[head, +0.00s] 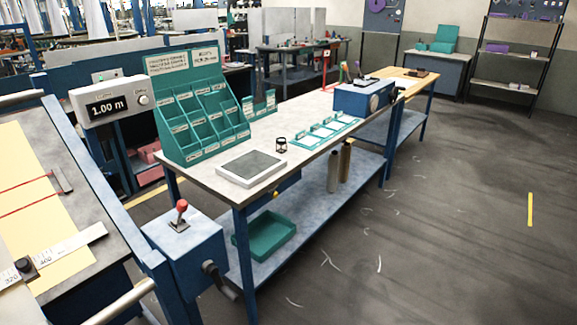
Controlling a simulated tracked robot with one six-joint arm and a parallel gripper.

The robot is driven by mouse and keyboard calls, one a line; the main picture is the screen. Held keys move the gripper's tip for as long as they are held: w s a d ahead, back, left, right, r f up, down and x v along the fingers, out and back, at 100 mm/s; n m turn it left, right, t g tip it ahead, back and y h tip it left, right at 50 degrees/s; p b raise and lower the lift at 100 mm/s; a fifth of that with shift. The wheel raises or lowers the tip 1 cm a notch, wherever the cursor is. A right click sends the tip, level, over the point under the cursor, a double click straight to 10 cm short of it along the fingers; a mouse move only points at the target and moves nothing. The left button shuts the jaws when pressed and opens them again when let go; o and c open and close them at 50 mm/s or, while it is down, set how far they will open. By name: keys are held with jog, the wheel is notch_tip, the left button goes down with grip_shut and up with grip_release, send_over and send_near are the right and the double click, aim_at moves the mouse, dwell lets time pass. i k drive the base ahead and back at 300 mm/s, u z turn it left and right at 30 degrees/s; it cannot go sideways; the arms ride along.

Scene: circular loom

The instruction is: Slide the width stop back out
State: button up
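At the lower left, a white ruler (80,247) with printed numbers lies across the yellow cloth (30,160) of the loom's sloping table. The rest of the ruler runs out of the picture to the left. My gripper is not in view.
Red lines and a small grey plate (62,180) lie on the cloth farther up. A blue box with a red-knobbed lever (181,209) and a crank stands right of the loom. A workbench (220,205) carries a green sorter (195,115). The floor (430,220) at right is open.

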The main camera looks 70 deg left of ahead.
aim_at(25, 267)
jog(key=u, duration=4.5)
jog(key=i, duration=0.75)
jog(key=z, duration=0.15)
